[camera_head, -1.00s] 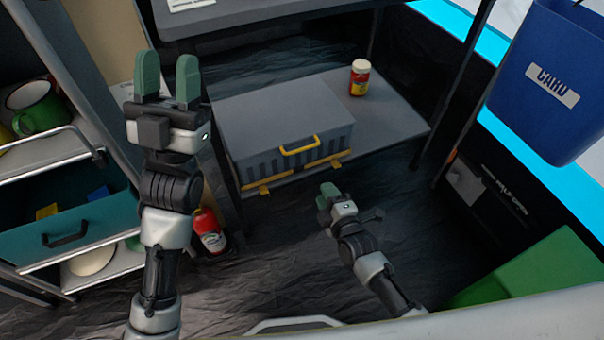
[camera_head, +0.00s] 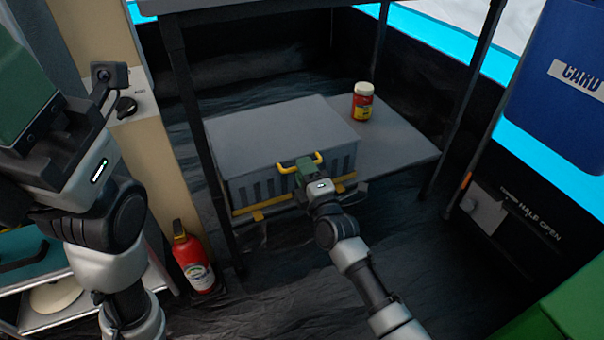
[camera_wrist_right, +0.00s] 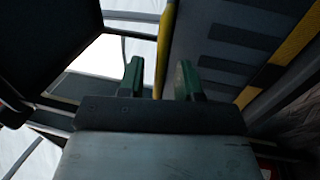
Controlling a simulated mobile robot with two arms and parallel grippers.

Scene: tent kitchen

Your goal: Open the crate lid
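The grey crate (camera_head: 262,185) stands on the low shelf with its flat grey lid (camera_head: 275,127) closed. A yellow handle (camera_head: 287,168) is on the lid's front edge, with yellow trim below. My right gripper (camera_head: 306,166) is at the handle's right part and hides some of it. In the right wrist view, its two green fingers (camera_wrist_right: 160,78) are apart, with a yellow strip, seemingly the handle, between them; contact cannot be told. My left gripper (camera_head: 22,75) is large at the left edge and partly cut off, so its opening cannot be told.
A red jar with a pale lid (camera_head: 362,103) stands on the shelf (camera_head: 405,150) right of the crate. Dark table legs (camera_head: 205,150) flank the shelf. A blue bin (camera_head: 565,75) hangs at right.

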